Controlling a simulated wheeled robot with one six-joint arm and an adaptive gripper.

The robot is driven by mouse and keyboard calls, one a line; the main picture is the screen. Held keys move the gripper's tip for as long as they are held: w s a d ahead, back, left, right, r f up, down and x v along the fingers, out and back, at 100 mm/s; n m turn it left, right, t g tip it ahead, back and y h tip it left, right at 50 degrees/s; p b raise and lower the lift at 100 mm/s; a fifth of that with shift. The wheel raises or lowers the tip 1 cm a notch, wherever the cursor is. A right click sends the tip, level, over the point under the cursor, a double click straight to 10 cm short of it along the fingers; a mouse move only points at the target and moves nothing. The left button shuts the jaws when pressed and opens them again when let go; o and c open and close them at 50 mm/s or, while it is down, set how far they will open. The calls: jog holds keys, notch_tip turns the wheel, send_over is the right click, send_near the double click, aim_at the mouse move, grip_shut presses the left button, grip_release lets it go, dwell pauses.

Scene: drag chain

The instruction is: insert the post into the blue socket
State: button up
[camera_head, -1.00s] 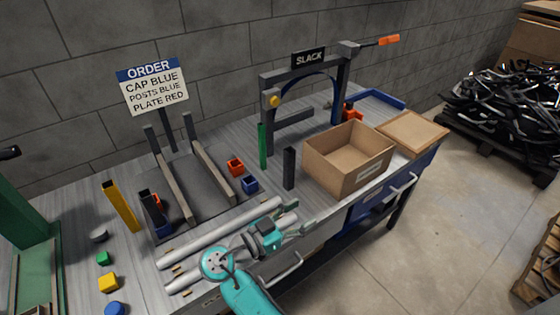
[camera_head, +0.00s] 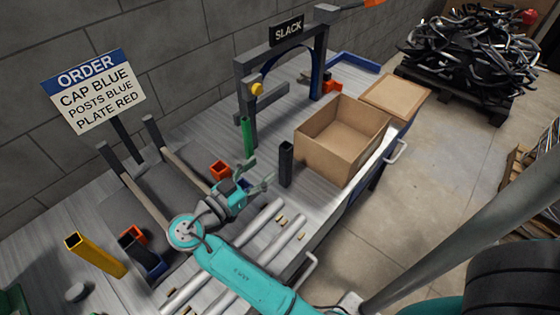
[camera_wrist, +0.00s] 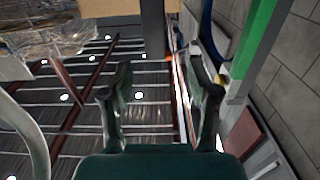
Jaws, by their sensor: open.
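My gripper (camera_head: 261,173) is open and empty, to the left of a dark upright post (camera_head: 286,165). In the wrist view the gripper's spread fingers (camera_wrist: 160,75) show with the dark post (camera_wrist: 153,30) beyond and between them, not gripped. A green post (camera_head: 247,138) stands behind the gripper; it is also at right in the wrist view (camera_wrist: 256,48). The blue socket (camera_head: 243,183) is mostly hidden behind my gripper. A red-orange socket (camera_head: 220,170) is beside it. At left, another dark post (camera_head: 132,250) stands by a blue piece (camera_head: 155,266) and an orange piece (camera_head: 133,235).
A cardboard box (camera_head: 330,150) is right of the dark post. The SLACK frame (camera_head: 240,95) rises behind. White rollers (camera_head: 235,240) lie along the front edge.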

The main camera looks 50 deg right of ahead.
aim_at(282, 154)
jog(key=d, duration=0.4)
jog(key=shift+d, duration=0.15)
jog(key=shift+s+d+r, duration=0.1)
jog(key=shift+d, duration=1.25)
jog(key=shift+s+d+r, duration=0.1)
jog(key=shift+d, duration=1.25)
grip_shut()
